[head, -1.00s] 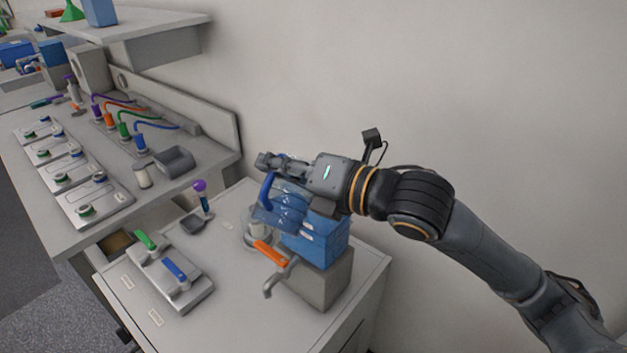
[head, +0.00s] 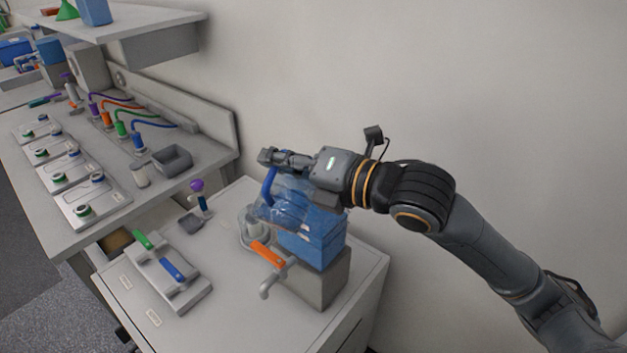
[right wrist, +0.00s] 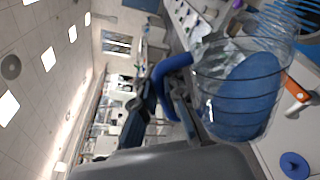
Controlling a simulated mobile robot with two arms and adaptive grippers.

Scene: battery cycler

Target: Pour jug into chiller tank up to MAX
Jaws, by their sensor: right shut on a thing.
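My right gripper (head: 292,160) is shut on the blue handle (head: 268,187) of a clear jug (head: 284,207). In the head view the jug hangs tilted, its lower left end above a clear round vessel (head: 247,232) that looks like the chiller tank's opening. The jug partly covers this vessel, and I cannot make out a MAX mark or the liquid level. In the right wrist view the clear ribbed jug (right wrist: 215,85) shows blue behind or inside it; I cannot tell which. My left gripper is not in view.
A blue box (head: 318,240) on a grey block (head: 322,285) stands right behind the jug, with an orange-handled tap (head: 268,254) in front. A plate with green and blue handles (head: 172,282) lies to the left. The cabinet top's front is clear.

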